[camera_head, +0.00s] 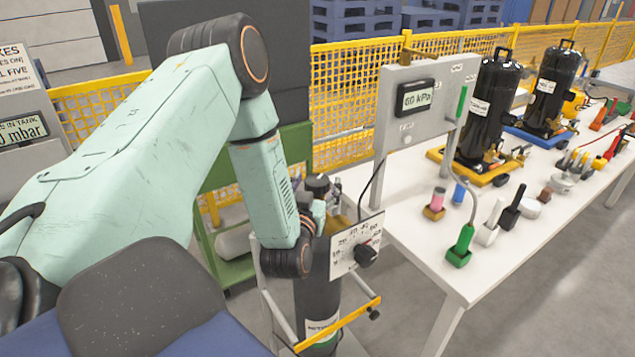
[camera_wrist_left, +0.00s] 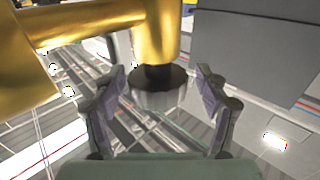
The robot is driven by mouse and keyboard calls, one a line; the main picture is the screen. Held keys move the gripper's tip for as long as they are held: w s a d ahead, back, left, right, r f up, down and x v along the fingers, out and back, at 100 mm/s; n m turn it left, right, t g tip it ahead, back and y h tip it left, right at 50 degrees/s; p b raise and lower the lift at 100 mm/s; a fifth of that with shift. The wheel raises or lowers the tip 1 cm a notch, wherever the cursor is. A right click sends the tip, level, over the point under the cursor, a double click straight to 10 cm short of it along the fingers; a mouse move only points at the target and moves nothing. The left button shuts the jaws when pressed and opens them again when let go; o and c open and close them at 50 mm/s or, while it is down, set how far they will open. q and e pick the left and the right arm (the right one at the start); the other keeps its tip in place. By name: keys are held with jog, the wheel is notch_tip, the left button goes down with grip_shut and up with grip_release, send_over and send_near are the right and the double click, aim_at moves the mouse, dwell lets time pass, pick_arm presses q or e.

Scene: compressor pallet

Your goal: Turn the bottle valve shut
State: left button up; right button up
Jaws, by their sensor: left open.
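The nitrogen bottle (camera_head: 318,296) is a dark cylinder standing upright beside the table in the head view. Its top is partly hidden by my left arm. In the left wrist view, a brass valve body (camera_wrist_left: 95,18) fills the upper left, with a dark round knob (camera_wrist_left: 160,92) at the end of its stem. My left gripper (camera_wrist_left: 162,78) is open, with one finger on each side of the knob. Gaps show between the fingers and the knob, so it is not gripped. In the head view the left fingers are mostly hidden by my wrist. My right gripper is not in view.
A dial plate (camera_head: 357,244) with a black knob is right of the bottle, by a yellow rail (camera_head: 340,325). The white table (camera_head: 425,235) holds a 60 kPa gauge panel (camera_head: 415,100), black compressors (camera_head: 488,108) and small tools. Yellow mesh fencing (camera_head: 345,85) stands behind.

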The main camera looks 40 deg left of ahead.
pick_arm(q)
jog(key=shift+s+d+r, duration=0.1)
jog(key=shift+d+r, duration=0.1)
jog(key=shift+r, duration=0.1)
jog(key=shift+w+a+f, duration=0.2)
jog(key=shift+a+f, duration=0.05)
jog(key=shift+a, duration=0.05)
jog(key=c, duration=0.4)
jog(key=shift+d+r, duration=0.1)
jog(key=shift+d, duration=0.1)
jog(key=c, duration=0.4)
jog(key=shift+a, duration=0.1)
jog(key=c, duration=0.4)
